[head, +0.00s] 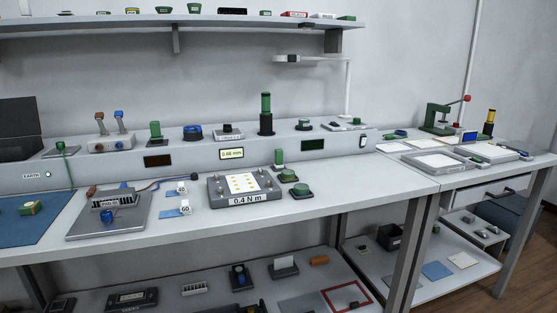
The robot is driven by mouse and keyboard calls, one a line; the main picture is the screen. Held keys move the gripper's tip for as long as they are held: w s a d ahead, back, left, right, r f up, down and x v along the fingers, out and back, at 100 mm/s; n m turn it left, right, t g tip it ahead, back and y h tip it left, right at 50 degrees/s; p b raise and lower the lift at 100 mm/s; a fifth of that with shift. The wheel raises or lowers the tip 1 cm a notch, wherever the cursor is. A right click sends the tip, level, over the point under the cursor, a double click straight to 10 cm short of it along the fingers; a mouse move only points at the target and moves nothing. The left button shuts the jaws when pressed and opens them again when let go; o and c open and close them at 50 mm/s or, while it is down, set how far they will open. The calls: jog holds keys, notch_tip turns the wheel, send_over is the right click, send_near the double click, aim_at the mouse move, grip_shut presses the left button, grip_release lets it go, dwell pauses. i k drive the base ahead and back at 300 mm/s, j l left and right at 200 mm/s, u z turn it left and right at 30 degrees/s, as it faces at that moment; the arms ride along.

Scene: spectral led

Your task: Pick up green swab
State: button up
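No item can be made out for certain as the green swab. Several small green things are in the head view. A tall green cylinder (266,113) stands upright on the raised back ledge. A small green upright piece (279,157) stands at the foot of the ledge. A green rounded piece on a dark base (301,189) lies on the bench right of the 0.4 N m box. A green and tan block (29,208) lies on the blue mat at the far left. My gripper is not in view.
The 0.4 N m box (247,199) sits mid-bench, with a grey plate (80,231) to its left. The bench top (365,182) is clear toward the right. A side table (471,173) holds trays and a green press (438,119). Shelves run above and below.

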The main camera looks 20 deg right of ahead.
aim_at(278, 165)
jog(key=l, duration=0.65)
jog(key=i+l, duration=0.3)
jog(key=l, duration=0.15)
jog(key=i+l, duration=0.3)
jog(key=l, duration=0.15)
jog(key=i, duration=1.05)
